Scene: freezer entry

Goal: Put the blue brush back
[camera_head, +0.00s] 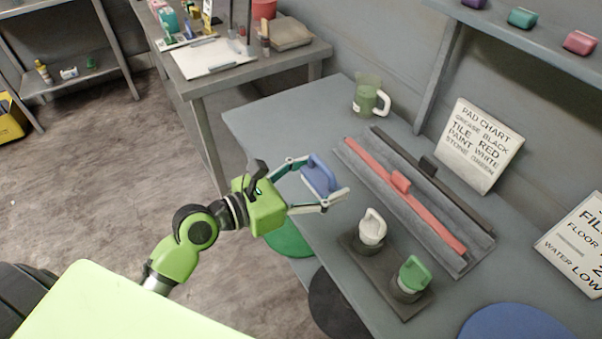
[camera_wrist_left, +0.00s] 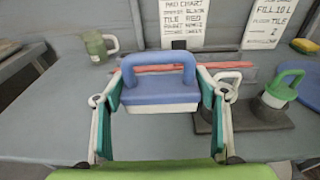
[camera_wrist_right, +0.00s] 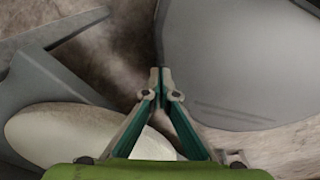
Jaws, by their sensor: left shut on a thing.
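The blue brush (camera_head: 318,178), a block with an arched handle, is in my left gripper (camera_head: 326,176). In the left wrist view the brush (camera_wrist_left: 160,92) sits between the two fingers, handle up. It is held above the near left edge of the grey table (camera_head: 265,118). My right gripper (camera_wrist_right: 160,78) shows only in the right wrist view; its fingertips are together, with nothing seen between them.
A grey tray (camera_head: 350,152) holds long red and black bars with handles. A dark base (camera_head: 401,308) carries white- and green-handled items. A green jug (camera_head: 367,96) stands behind. A pad chart (camera_head: 478,143) leans at the wall. A high shelf (camera_head: 540,49) holds coloured blocks.

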